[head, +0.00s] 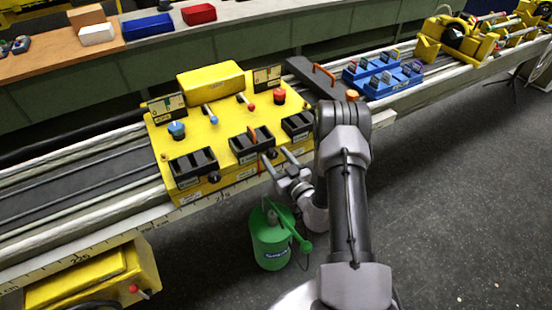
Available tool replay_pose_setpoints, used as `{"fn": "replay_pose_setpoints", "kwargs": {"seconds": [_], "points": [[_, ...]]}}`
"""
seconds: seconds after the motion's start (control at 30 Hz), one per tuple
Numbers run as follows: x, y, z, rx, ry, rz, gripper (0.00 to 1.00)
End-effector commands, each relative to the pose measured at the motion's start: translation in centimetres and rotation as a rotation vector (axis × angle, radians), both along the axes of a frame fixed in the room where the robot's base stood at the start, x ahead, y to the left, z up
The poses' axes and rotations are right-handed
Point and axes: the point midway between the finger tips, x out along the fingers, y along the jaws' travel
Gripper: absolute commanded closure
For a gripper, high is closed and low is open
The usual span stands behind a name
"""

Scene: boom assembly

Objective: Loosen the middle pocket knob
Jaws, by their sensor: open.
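A yellow unit (225,117) on the rail bench carries three black pockets along its front. The middle pocket (243,145) holds a thin orange piece (252,134). The middle pocket knob (272,153) is a small dark shape on the front face, just right of and below that pocket, mostly between my fingers. My gripper (275,155) is open, its two fingers pointing at the front face around the knob. I cannot tell whether they touch it. A similar dark knob (214,178) sits by the left pocket (193,166).
A green can (270,247) with a spout stands below, close to my wrist. Blue (177,130) and red (279,95) knobs and small levers stand on the unit's top. A blue block rack (384,76) is farther right on the bench. The floor at right is clear.

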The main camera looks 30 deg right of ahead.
Motion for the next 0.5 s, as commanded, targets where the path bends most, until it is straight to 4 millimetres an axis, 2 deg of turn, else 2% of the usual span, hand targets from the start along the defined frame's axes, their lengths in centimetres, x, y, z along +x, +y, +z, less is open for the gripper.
{"fn": "replay_pose_setpoints", "kwargs": {"seconds": [0.13,0.17,0.43,0.5], "points": [[-0.02,0.00,0.01,0.000,0.000,0.000,0.42],[-0.03,0.01,0.01,0.000,0.000,0.000,0.46],[-0.05,0.01,0.00,-0.001,0.000,0.001,0.99],[-0.06,0.02,-0.01,-0.001,0.000,0.001,1.00]]}}
